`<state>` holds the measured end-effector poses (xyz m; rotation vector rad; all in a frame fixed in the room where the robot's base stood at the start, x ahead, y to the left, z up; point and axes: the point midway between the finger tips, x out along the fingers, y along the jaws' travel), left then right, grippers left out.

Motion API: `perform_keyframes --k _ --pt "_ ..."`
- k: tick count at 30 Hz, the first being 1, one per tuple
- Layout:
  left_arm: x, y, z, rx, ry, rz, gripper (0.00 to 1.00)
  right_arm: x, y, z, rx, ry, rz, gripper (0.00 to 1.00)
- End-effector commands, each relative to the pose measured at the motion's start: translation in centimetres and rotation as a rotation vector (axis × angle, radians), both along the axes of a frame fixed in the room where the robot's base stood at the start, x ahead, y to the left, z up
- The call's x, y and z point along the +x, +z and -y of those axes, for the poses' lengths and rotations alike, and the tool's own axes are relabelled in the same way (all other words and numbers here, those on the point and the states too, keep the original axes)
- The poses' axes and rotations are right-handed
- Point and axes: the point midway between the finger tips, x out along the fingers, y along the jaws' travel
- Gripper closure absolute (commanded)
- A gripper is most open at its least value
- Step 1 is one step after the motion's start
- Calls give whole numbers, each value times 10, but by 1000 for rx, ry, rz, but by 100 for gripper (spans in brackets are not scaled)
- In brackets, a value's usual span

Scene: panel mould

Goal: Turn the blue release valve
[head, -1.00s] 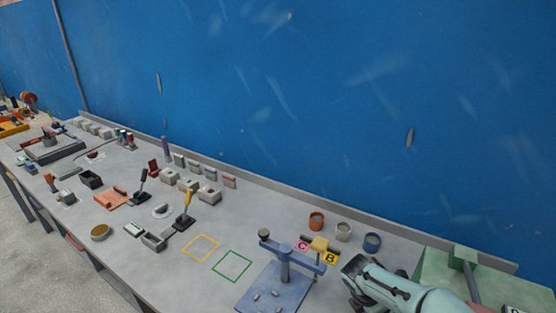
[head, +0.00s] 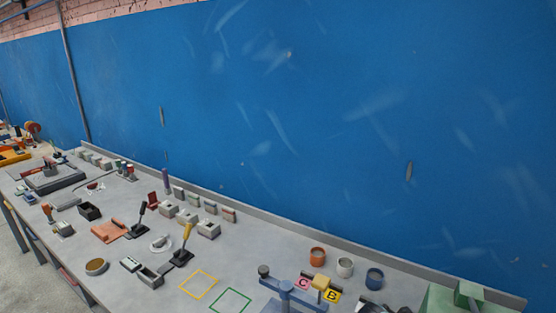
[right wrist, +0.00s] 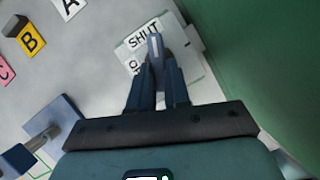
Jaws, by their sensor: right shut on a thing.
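In the right wrist view, the blue release valve (right wrist: 154,44) shows as a narrow blue-grey handle with a pale stripe. It stands over a light plate with a "SHUT" label (right wrist: 144,33) and a second label, partly hidden, that begins with "O". My right gripper (right wrist: 157,66) is shut on the handle, with one finger on each side. The handle lies roughly along the fingers and points to the top of the picture. The valve's base is mostly hidden. In the head view only a little of my right gripper shows at the bottom edge. My left gripper is in neither view.
A green box (head: 447,299) stands right of the valve; its wall fills the right of the wrist view. A blue fixture with an arm (head: 290,288) stands to the left, near letter cards. Several cups, one blue (head: 374,279), line the back. Yellow and green outlined squares are empty.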

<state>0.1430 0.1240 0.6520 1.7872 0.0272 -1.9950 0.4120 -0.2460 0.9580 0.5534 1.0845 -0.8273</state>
Motion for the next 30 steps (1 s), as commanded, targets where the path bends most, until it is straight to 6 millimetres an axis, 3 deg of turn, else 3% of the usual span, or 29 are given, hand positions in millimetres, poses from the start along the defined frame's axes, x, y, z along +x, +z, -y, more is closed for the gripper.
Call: perform_keyframes --k 4,14,20,21,22,30 --pt "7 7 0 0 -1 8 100 -2 2 3 1 156 1 100" --pt "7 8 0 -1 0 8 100 -2 2 3 0 193 2 100" --pt "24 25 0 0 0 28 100 -3 5 6 1 383 4 100" --pt "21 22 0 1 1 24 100 -3 3 4 2 378 4 70" --pt "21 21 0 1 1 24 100 -3 2 3 2 376 3 60" --pt "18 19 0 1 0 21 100 -5 0 6 0 368 -1 57"
